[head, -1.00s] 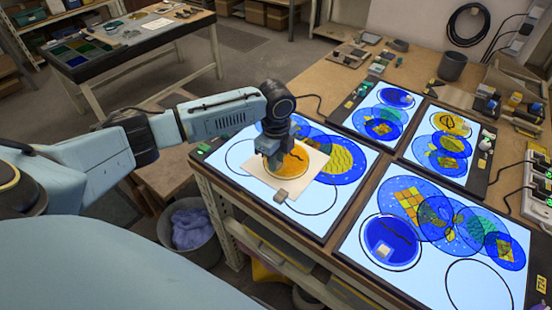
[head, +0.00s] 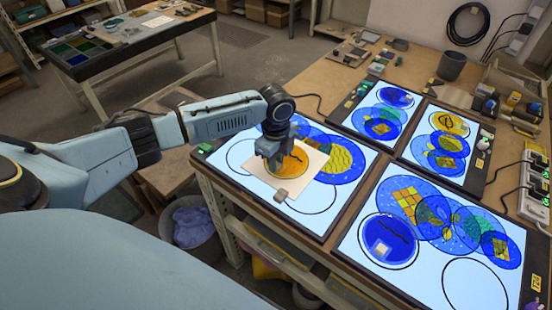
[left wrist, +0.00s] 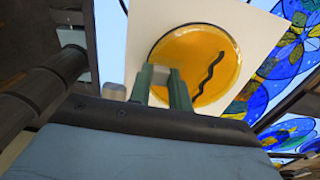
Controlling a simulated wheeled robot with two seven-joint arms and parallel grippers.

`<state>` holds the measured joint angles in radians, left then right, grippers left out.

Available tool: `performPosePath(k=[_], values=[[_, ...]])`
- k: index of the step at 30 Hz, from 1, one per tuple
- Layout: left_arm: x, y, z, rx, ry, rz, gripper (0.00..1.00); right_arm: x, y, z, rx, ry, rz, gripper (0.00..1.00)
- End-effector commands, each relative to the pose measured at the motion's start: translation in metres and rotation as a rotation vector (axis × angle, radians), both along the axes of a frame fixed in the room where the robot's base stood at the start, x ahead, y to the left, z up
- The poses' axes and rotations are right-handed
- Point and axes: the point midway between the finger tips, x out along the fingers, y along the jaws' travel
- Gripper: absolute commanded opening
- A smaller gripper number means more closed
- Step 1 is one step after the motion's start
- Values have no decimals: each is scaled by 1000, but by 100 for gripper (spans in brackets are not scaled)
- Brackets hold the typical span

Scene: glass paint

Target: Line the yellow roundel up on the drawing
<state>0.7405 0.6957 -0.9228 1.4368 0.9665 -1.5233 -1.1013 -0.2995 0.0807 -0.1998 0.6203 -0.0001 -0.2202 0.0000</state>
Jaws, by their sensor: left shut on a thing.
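The yellow roundel (head: 296,164), an amber disc with a wavy black line, lies over a white square sheet (head: 314,180) on the left light panel. It also shows in the left wrist view (left wrist: 218,50), with the white sheet (left wrist: 262,25) around it. My left gripper (head: 271,158) reaches down onto the roundel's left side. In the left wrist view its two green fingers (left wrist: 162,78) are closed at the disc's lower left; what lies between them is mostly hidden. Black circle outlines of the drawing (head: 315,200) show beside the sheet. My right gripper is out of view.
A small grey block (head: 281,195) sits at the sheet's front corner. Blue patterned discs (head: 341,158) lie right of the sheet. More lit panels, including the front right one (head: 400,283), fill the bench. A bin (head: 192,222) stands on the floor below.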

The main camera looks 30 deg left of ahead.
Motion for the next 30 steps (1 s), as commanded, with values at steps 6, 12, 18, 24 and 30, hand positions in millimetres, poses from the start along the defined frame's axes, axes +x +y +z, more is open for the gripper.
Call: performPosePath(k=[6,12,18,24,30], values=[[0,0,0,0,0,0,0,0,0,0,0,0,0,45],[0,0,1,0,0,1,0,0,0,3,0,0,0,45],[0,0,1,0,0,1,0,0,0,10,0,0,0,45],[0,0,0,0,0,1,0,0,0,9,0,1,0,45],[0,0,0,0,0,1,0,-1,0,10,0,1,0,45]])
